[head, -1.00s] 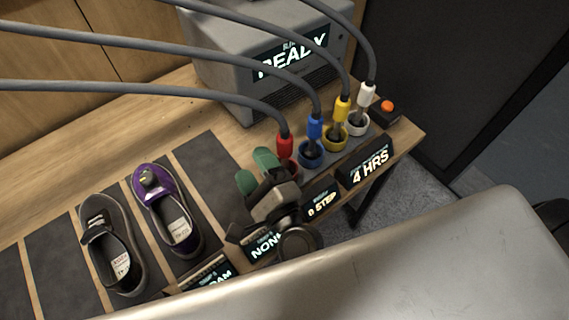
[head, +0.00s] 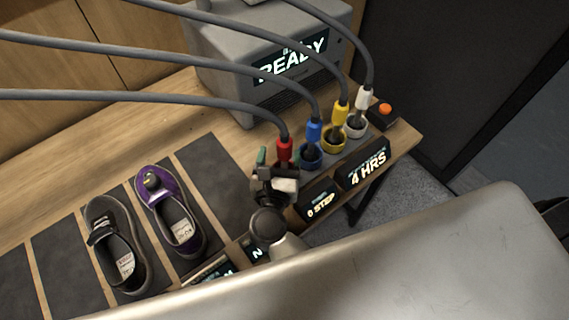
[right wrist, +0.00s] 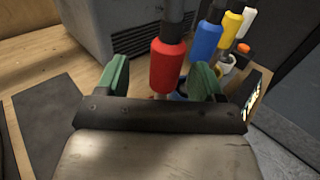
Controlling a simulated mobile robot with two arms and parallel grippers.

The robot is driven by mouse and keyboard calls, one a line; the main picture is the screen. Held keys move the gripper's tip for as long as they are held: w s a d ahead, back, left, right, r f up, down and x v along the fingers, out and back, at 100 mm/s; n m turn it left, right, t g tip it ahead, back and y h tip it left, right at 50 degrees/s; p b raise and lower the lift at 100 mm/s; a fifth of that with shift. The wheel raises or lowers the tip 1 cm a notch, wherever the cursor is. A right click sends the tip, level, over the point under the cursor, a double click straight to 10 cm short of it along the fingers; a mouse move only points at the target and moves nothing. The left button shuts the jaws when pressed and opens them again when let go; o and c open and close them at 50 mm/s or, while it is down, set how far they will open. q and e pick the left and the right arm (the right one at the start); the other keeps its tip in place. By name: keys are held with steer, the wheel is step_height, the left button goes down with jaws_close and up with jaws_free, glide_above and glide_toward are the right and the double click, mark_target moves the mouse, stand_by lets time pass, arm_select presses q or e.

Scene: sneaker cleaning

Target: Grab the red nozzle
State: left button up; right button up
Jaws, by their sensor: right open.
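The red nozzle (head: 285,149) stands upright in its holder at the left end of the nozzle row, with a grey hose running from its top. My left gripper is not in view.
Blue (head: 314,131), yellow (head: 340,110) and white (head: 364,98) nozzles stand close by on the right. A grey machine (head: 240,85) reading READY is behind. A purple shoe (head: 171,212) and a dark shoe (head: 117,246) lie on mats at the left.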

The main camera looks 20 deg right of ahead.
steer(key=p+x, duration=0.1)
steer(key=x, duration=0.1)
steer(key=p+x, duration=0.1)
steer(key=x, duration=0.1)
steer(key=shift+w+d+r+p, duration=0.15)
steer(key=shift+d+p, duration=0.15)
steer(key=shift+d, duration=0.15)
steer(key=shift+w+d, duration=0.1)
steer(key=shift+w, duration=0.15)
steer(key=shift+s, duration=0.1)
steer(key=shift+c, duration=0.5)
jaws_close()
